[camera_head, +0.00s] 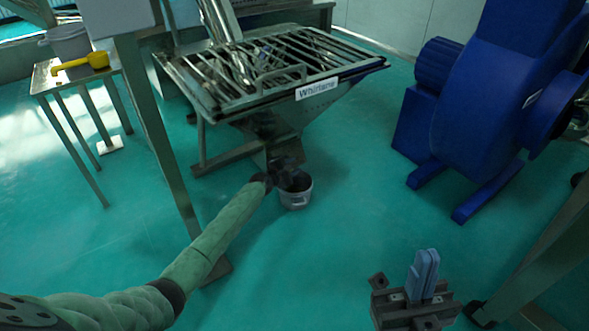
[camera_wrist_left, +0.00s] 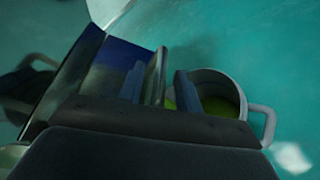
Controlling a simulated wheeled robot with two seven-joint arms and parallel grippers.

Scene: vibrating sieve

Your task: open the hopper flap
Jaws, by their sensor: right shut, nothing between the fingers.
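The hopper (camera_head: 318,108) is a grey metal funnel under a slatted grate. In the head view my left gripper (camera_head: 287,176) is below it, at its lower outlet, small and dark there. In the left wrist view my left gripper (camera_wrist_left: 160,92) has its two blue fingers apart. A narrow grey metal edge (camera_wrist_left: 157,75), perhaps the flap, stands between them, with a gap to the right finger. Beside it is a grey angled plate (camera_wrist_left: 72,75), probably part of the outlet. Whether the flap is open is unclear. My right gripper (camera_head: 423,275) is shut and empty at lower right.
A grey bucket (camera_head: 296,197) stands under the outlet; the left wrist view shows it with yellow-green inside (camera_wrist_left: 218,105). A blue machine (camera_head: 470,110) stands at right. A side table (camera_head: 45,80) with a yellow scoop (camera_head: 85,64) is at left. The middle floor is clear.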

